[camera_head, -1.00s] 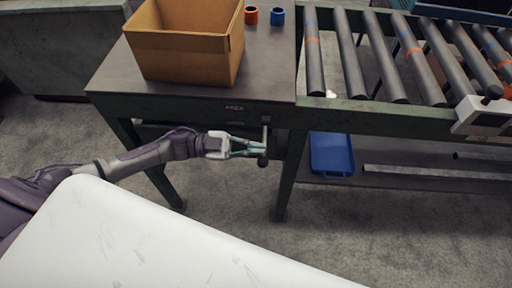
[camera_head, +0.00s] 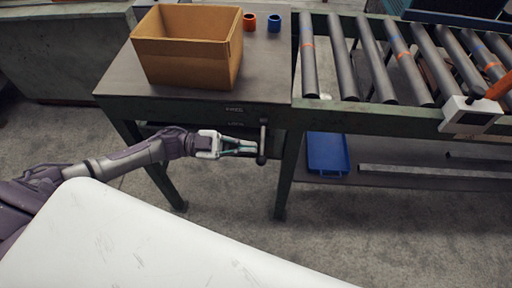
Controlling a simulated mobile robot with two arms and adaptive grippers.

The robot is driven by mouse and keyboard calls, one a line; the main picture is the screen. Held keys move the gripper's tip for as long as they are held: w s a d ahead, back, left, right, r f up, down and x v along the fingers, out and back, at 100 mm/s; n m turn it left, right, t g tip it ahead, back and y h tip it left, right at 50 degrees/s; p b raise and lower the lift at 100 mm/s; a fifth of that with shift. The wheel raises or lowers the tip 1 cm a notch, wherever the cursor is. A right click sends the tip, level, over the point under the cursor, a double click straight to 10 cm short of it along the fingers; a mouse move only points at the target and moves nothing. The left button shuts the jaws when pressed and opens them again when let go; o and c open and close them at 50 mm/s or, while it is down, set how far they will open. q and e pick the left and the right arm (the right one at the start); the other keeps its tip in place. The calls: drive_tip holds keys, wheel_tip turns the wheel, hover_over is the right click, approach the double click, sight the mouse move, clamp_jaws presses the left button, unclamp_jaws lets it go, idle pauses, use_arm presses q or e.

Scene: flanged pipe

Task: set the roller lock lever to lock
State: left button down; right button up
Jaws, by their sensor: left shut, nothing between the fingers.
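The roller lock lever (camera_head: 262,142) is a short grey bar with a dark knob at its lower end. It hangs nearly upright on the front of the green table frame, below two small labels (camera_head: 235,110). The label words are too small to read surely. My left gripper (camera_head: 255,147) comes in from the left, shut and empty, with its fingertips right beside the lever. I cannot tell whether they touch it. My right gripper is not in view.
A cardboard box (camera_head: 186,62) and an orange ring (camera_head: 249,21) and blue ring (camera_head: 274,23) stand on the table (camera_head: 125,80). Rollers (camera_head: 365,60) run to the right, with a grey-white device (camera_head: 470,112) at their front edge. A blue tray (camera_head: 327,152) lies on the lower shelf.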

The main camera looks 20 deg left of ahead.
use_arm(q)
drive_tip(key=w+b+v, duration=0.1)
drive_tip(key=v, duration=0.6)
drive_tip(key=shift+a+f, duration=0.25)
drive_tip(key=shift+a, duration=0.05)
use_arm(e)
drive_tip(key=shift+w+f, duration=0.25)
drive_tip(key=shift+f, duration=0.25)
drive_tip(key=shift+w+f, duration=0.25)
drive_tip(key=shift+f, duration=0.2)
use_arm(q)
drive_tip(key=shift+s, duration=0.1)
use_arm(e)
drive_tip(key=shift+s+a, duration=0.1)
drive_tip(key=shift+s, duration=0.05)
